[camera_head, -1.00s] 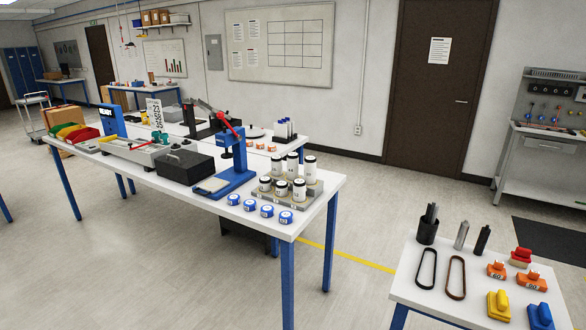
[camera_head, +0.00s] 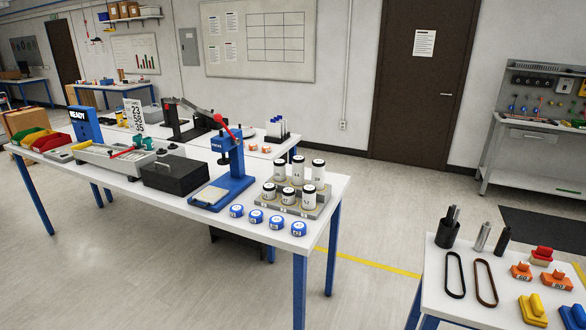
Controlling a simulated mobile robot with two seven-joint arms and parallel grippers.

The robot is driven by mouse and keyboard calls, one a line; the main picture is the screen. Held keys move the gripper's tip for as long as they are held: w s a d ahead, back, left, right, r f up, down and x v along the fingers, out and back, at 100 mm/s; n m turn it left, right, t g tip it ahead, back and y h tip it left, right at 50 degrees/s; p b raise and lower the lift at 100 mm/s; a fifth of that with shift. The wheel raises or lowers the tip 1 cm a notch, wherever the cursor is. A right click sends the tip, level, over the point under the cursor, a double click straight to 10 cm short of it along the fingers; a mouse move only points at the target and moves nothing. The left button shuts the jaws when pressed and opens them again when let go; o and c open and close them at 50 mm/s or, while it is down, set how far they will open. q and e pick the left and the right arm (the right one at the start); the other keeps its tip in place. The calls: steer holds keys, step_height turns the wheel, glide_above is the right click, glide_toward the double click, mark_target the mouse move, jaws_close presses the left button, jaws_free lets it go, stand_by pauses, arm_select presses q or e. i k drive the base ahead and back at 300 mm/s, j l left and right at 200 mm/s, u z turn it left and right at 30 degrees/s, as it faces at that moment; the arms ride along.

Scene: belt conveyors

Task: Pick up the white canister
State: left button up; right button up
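Several white canisters with dark bands stand upright in a grey stepped rack on the right end of the long white table (camera_head: 110,183). One white canister (camera_head: 318,172) is at the back right of the group, and another (camera_head: 308,197) is at the front right. I cannot tell which one the task means. Neither of my grippers is in view.
Several blue round tins (camera_head: 298,228) line the table's front edge. A blue press (camera_head: 231,170) and a black box (camera_head: 174,174) stand left of the rack. A second white table (camera_head: 440,285) with belts and coloured blocks is at right. Open floor lies in front.

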mark_target(298, 170)
steer(key=i+j, duration=0.15)
steer(key=j, duration=0.2)
steer(key=i+j+z, duration=0.1)
steer(key=j, duration=0.25)
steer(key=i+j+z, duration=0.1)
steer(key=i+j, duration=0.15)
steer(key=j, duration=0.1)
